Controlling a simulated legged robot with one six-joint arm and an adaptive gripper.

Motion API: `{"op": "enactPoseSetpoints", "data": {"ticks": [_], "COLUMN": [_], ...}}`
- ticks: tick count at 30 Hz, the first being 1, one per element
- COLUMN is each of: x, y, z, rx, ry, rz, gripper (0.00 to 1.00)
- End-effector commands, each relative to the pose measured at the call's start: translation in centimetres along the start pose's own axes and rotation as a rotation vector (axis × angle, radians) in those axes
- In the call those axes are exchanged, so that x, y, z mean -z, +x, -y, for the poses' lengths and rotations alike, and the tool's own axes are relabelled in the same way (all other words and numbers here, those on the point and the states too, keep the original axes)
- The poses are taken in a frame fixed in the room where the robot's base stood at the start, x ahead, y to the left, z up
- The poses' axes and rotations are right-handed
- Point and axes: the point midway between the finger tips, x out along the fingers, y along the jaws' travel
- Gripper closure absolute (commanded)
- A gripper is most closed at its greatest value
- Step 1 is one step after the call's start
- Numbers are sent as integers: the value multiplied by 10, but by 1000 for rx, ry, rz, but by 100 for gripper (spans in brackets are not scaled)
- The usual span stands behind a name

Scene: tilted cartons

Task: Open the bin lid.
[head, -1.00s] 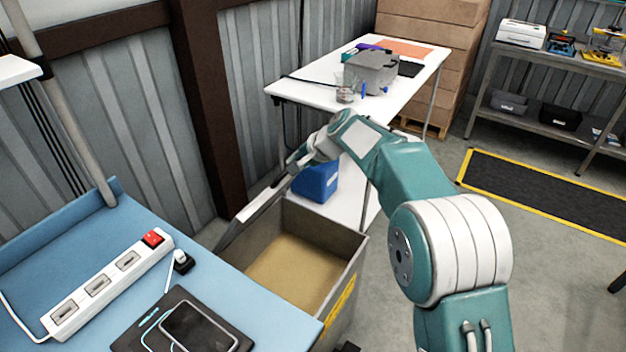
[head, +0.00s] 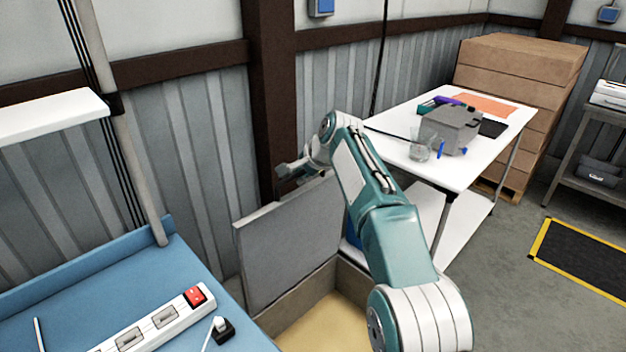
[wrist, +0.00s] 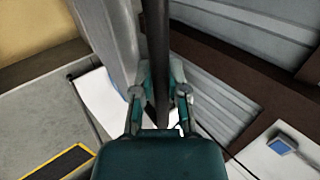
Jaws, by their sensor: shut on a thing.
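The bin lid (head: 288,240) is a flat grey panel, standing nearly upright at the back of the bin (head: 298,303). The bin is open, and its tan inside shows below the lid. My gripper (head: 287,172) is at the lid's top edge. In the wrist view, its two fingers (wrist: 158,92) are shut on the dark lid edge (wrist: 157,45), one on each side. The lid's lower part and the bin's front are partly cut off or hidden by my arm.
A blue workbench (head: 110,290) with a power strip (head: 160,322) stands at the left. A corrugated wall (head: 190,150) and a brown post (head: 272,120) are close behind the lid. A white table (head: 400,150) with several items stands to the right. Open floor (head: 510,270) lies further right.

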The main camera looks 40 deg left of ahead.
Motion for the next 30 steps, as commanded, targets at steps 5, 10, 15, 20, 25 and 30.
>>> {"op": "enactPoseSetpoints", "data": {"ticks": [5, 10, 15, 20, 25, 30], "x": [-4, -4, -5, -5, -5, -6], "y": [2, 3, 4, 4, 5, 5], "z": [3, 4, 5, 5, 5, 5], "rx": [-3, -2, -2, -2, -2, -3], "ry": [1, 2, 3, 2, 2, 2], "rz": [3, 2, 0, -1, 0, 1], "gripper": [100, 100, 100, 73, 46, 46]}}
